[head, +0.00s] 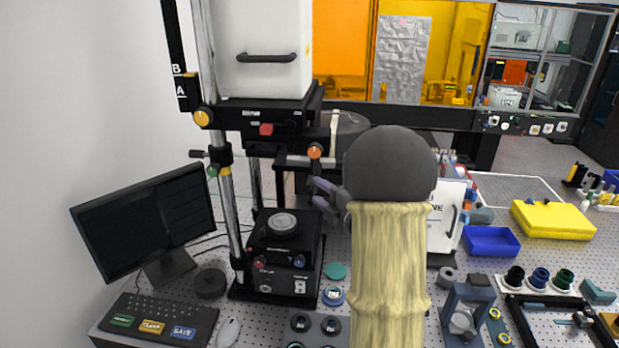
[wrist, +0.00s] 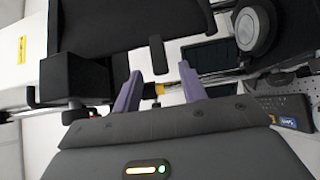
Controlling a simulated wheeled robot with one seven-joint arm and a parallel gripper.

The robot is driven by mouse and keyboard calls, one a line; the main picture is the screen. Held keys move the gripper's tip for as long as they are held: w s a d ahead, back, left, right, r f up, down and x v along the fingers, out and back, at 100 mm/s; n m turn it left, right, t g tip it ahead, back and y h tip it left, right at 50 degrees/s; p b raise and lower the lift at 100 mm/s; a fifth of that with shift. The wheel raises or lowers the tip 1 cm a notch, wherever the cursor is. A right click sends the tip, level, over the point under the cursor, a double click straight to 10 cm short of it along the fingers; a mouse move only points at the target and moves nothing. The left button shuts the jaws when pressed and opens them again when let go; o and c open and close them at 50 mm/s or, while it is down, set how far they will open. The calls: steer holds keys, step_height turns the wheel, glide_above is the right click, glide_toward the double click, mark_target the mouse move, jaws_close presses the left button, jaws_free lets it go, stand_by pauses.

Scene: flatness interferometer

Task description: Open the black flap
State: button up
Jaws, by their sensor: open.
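The interferometer stands at the left centre of the head view, with a white housing (head: 262,60) above a black base (head: 283,262). I cannot tell for sure which of its black parts is the flap. In the wrist view a wide black panel (wrist: 110,25) with a short black tab (wrist: 158,54) lies beyond my fingers and may be the flap. My gripper (head: 318,194) has purple fingers and is open, beside the column at middle height. In the wrist view my gripper (wrist: 160,82) appears empty, with the tab between and beyond its fingertips. My arm hides part of the machine's right side.
A monitor (head: 148,220), a keyboard (head: 155,321) and a mouse (head: 228,331) are at the left. A grey round piece (head: 282,222) sits on the base. A blue tray (head: 491,241) and a yellow case (head: 553,219) lie at the right. Several small parts crowd the front.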

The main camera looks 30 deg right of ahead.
mark_target(310, 185)
steer(key=w+p, duration=0.1)
steer(key=w, duration=0.1)
steer(key=w+a+p, duration=0.1)
steer(key=w, duration=0.1)
steer(key=shift+w, duration=0.4)
steer(key=shift+c, duration=0.4)
jaws_close()
